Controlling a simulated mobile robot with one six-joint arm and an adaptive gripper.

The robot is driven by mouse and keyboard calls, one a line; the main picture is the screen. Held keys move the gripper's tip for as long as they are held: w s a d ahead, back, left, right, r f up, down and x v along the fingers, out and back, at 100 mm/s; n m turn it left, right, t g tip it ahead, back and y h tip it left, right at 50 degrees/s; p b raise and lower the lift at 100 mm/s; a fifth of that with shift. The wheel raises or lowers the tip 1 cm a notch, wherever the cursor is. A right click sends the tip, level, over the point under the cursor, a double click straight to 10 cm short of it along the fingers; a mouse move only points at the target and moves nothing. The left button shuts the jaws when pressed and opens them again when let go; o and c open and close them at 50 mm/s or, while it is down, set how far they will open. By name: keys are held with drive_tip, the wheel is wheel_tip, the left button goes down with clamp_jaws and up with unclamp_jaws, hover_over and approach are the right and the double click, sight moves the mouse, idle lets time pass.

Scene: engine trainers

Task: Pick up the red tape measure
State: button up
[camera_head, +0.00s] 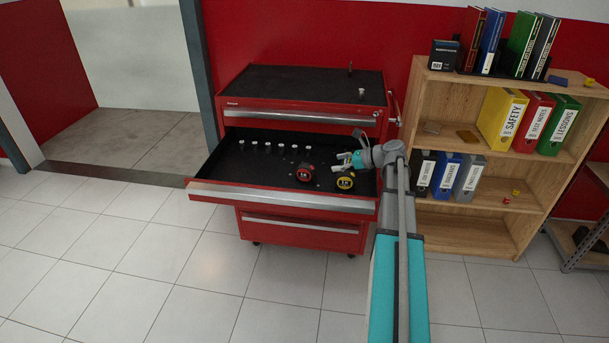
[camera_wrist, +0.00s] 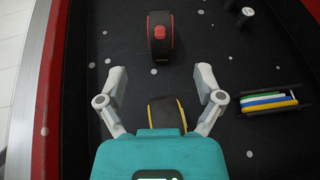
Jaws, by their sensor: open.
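The red tape measure (camera_head: 305,174) lies in the open drawer, left of a black-and-yellow tape measure (camera_head: 345,182). In the wrist view the red tape measure (camera_wrist: 160,37) is black with red edges and a red patch, beyond my fingertips. My gripper (camera_head: 345,160) is over the right part of the drawer. In the wrist view my gripper (camera_wrist: 160,80) is open with nothing between its fingertips. The yellow-edged tape measure (camera_wrist: 167,113) lies below, between the fingers nearer the palm, partly hidden by the gripper body.
The drawer (camera_head: 220,165) of the red tool cabinet (camera_head: 300,90) is pulled out. Several small sockets (camera_head: 268,147) stand along its back. A holder with coloured pieces (camera_wrist: 268,100) is right of my gripper. A wooden shelf (camera_head: 430,105) stands to the right.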

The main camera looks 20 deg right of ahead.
drive_tip(key=b, duration=0.3)
approach(301, 165)
drive_tip(key=shift+f+x, duration=0.2)
drive_tip(key=shift+x, duration=1)
drive_tip(key=shift+f+x, duration=0.2)
drive_tip(key=shift+x, duration=0.95)
drive_tip(key=shift+f, duration=0.1)
drive_tip(key=shift+b+x, duration=1.15)
drive_tip(key=shift+x, duration=1.45)
clamp_jaws()
